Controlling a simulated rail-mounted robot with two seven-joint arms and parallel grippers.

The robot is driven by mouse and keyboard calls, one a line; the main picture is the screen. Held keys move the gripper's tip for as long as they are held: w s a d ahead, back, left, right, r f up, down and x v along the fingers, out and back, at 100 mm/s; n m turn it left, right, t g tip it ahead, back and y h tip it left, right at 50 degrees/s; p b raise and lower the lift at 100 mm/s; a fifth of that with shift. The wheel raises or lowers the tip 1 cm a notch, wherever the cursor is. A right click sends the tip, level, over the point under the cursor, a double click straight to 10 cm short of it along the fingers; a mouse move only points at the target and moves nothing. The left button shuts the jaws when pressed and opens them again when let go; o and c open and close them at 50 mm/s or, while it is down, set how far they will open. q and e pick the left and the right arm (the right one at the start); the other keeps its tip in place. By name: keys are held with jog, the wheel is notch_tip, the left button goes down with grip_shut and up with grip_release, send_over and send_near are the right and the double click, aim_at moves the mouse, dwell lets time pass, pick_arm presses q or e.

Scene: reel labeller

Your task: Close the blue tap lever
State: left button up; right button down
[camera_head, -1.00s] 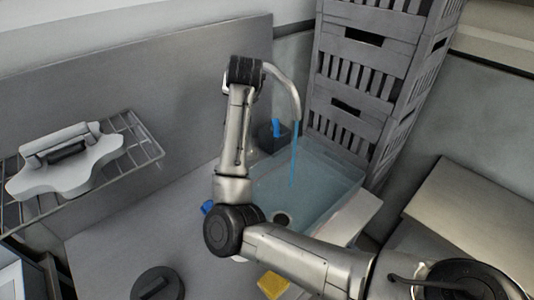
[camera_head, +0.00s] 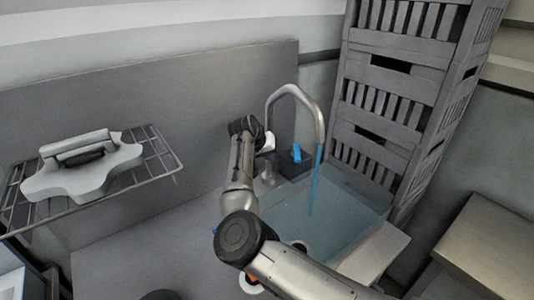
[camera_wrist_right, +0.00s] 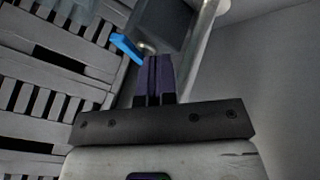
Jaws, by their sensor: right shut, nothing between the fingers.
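The blue tap lever (camera_head: 297,153) stands out at a dark block at the foot of the curved metal tap (camera_head: 318,110). A blue stream of water (camera_head: 315,185) runs from the spout into the sink (camera_head: 335,215). In the right wrist view the lever (camera_wrist_right: 127,47) slants at the left of the dark block (camera_wrist_right: 160,25), beside a pale pipe. My right gripper (camera_wrist_right: 158,62) is shut and empty, its dark fingertips just below and right of the lever. I cannot tell whether they touch. In the head view my right wrist largely hides the gripper. My left gripper is out of view.
Tall grey crates (camera_head: 390,110) stand stacked right of the sink. A wire rack (camera_head: 150,165) at the left carries a grey-white device (camera_head: 85,170). A pale table (camera_head: 495,240) lies at the lower right. The counter left of my right arm is mostly clear.

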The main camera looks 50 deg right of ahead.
aim_at(297, 153)
jog(key=s+d+f, duration=0.1)
jog(key=s+d+f+b, duration=0.1)
jog(key=d, duration=0.1)
jog(key=s+d+f, duration=0.1)
jog(key=d, duration=0.1)
jog(key=shift+s+d+f+b, duration=0.15)
jog(key=shift+s+f+b, duration=0.15)
jog(key=shift+s+f, duration=0.1)
